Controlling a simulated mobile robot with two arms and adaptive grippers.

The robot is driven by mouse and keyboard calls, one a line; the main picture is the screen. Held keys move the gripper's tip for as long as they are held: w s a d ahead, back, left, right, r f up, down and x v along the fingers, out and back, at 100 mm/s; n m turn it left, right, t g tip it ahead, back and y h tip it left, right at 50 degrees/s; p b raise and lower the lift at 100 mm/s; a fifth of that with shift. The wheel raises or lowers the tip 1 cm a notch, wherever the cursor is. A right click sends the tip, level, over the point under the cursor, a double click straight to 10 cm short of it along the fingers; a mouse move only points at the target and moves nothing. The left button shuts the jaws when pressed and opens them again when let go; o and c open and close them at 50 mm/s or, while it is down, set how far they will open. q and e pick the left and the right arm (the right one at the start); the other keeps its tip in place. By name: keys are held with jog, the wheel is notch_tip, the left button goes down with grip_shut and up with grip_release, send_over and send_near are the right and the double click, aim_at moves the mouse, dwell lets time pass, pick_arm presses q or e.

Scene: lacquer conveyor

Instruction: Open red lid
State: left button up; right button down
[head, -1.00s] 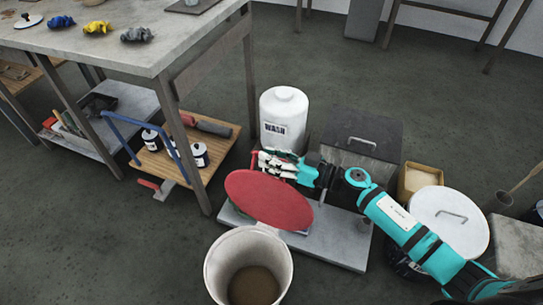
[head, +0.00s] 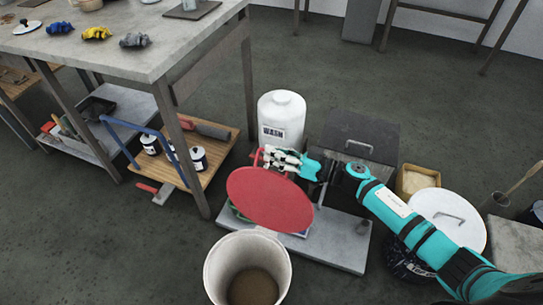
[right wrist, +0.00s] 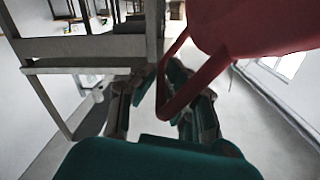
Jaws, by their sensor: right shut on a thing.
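The red lid (head: 270,202) is tilted steeply over the low grey platform, its broad red face towards the head camera. My right gripper (head: 278,158) is at the lid's upper edge, shut on its red handle. In the right wrist view the handle (right wrist: 178,88) passes between the fingers (right wrist: 160,100), and the lid's underside or face (right wrist: 255,28) fills the upper right. My left gripper is not in view.
An open white bucket (head: 220,270) stands in front of the lid. A white WASH container (head: 283,112) and a dark box with a handle (head: 362,130) stand behind. A white-lidded bin (head: 440,205) is at the right. The workbench (head: 150,62) is at the left.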

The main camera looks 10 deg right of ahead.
jog(key=shift+f, duration=0.1)
jog(key=c, duration=1.4)
grip_release()
jog(key=shift+d, duration=0.1)
jog(key=v, duration=1.2)
